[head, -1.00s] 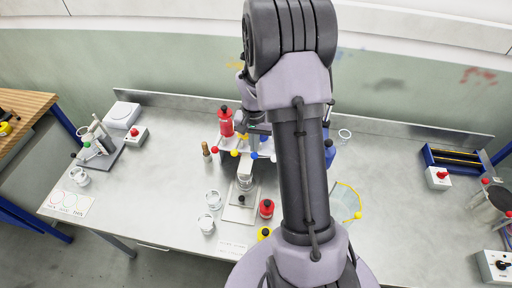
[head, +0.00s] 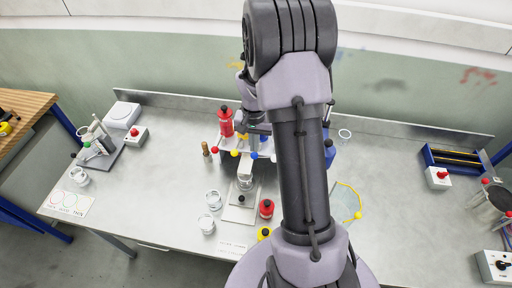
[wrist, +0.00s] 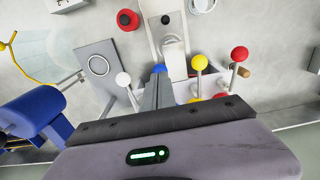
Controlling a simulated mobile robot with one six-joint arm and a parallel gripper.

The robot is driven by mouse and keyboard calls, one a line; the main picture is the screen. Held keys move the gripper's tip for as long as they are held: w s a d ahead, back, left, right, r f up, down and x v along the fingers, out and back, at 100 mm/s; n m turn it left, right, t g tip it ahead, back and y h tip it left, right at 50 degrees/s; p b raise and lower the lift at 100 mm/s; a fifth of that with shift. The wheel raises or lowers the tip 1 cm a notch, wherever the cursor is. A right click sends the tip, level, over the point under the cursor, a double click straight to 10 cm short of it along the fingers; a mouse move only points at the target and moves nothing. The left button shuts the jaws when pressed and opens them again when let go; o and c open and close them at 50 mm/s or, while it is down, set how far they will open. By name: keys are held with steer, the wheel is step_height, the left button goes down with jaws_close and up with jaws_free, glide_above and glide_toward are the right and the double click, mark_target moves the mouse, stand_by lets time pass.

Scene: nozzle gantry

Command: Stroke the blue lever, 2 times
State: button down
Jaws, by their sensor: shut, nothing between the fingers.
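The blue lever (head: 254,155) has a blue ball knob at the front of the nozzle gantry, between the yellow lever (head: 234,153) and my arm. In the wrist view the blue knob (wrist: 159,68) shows only partly, just beyond my fingertips. My gripper (wrist: 158,88) is shut and empty, above and behind the blue knob. I cannot tell whether the fingertips touch it. The yellow knob (wrist: 199,62) and red knob (wrist: 239,53) are to its right there, and a white knob (wrist: 122,78) to its left.
A red bottle (head: 226,122) stands on the gantry and a blue one (wrist: 38,108) at its other side. A glass beaker (head: 245,182) stands below the nozzles.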

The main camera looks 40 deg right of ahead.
mark_target(254, 155)
steer(key=shift+f+b, duration=2.6)
steer(key=shift+f, duration=0.4)
step_height(254, 155, up, 6)
steer(key=p, duration=0.4)
steer(key=shift+r, duration=0.2)
steer(key=shift+f, duration=0.15)
steer(key=shift+f, duration=0.15)
